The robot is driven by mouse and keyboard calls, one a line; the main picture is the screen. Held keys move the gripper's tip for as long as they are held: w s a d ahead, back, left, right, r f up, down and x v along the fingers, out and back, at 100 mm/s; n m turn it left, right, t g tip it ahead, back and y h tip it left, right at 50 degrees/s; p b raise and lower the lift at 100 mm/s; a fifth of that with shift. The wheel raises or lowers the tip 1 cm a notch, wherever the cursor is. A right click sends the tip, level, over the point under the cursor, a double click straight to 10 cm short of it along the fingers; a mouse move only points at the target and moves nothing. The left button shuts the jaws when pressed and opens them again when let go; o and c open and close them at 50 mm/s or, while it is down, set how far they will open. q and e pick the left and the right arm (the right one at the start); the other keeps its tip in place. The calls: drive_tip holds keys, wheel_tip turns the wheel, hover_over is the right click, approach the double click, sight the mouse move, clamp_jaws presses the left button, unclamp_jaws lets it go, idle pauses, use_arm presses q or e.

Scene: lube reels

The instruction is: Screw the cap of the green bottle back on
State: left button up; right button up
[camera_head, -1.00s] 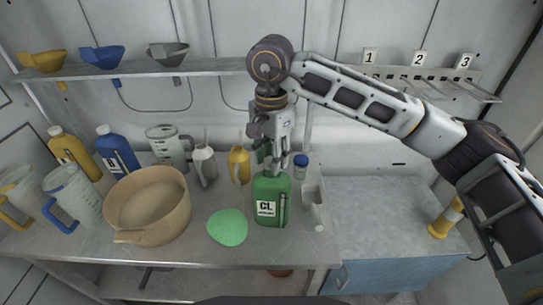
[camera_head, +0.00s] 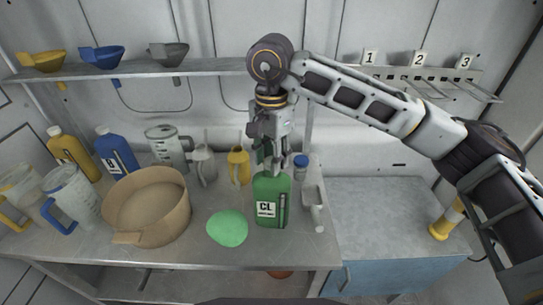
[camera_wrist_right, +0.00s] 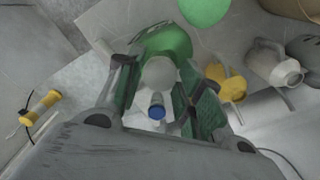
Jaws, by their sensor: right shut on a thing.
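The green bottle (camera_head: 271,200) with a "CL" label stands upright on the workbench. My right gripper (camera_head: 272,162) points down directly over its neck. In the right wrist view the fingers (camera_wrist_right: 158,88) sit on both sides of a pale round cap (camera_wrist_right: 158,72), and the gripper is shut on it. The green bottle (camera_wrist_right: 166,42) shows just beyond the cap there. The cap looks to be at the bottle's mouth; whether its thread is engaged cannot be told. In the head view the fingers hide the cap. My left gripper is not in view.
A flat green round patch (camera_head: 227,228) lies left of the bottle. A blue-lidded jar (camera_head: 300,167) and a grey scoop-like tray (camera_head: 314,204) stand close on the right. A yellow can (camera_head: 238,167) is behind left, and a large tan basin (camera_head: 147,205) further left.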

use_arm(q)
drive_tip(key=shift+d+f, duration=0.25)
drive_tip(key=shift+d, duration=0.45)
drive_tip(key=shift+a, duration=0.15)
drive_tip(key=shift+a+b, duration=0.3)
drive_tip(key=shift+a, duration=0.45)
use_arm(e)
drive_tip(key=shift+f, duration=0.1)
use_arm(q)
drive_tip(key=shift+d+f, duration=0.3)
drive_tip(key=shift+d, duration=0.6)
use_arm(e)
drive_tip(key=shift+f, duration=0.2)
use_arm(q)
drive_tip(key=shift+b, duration=0.3)
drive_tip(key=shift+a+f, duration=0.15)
use_arm(e)
drive_tip(key=shift+f, duration=0.15)
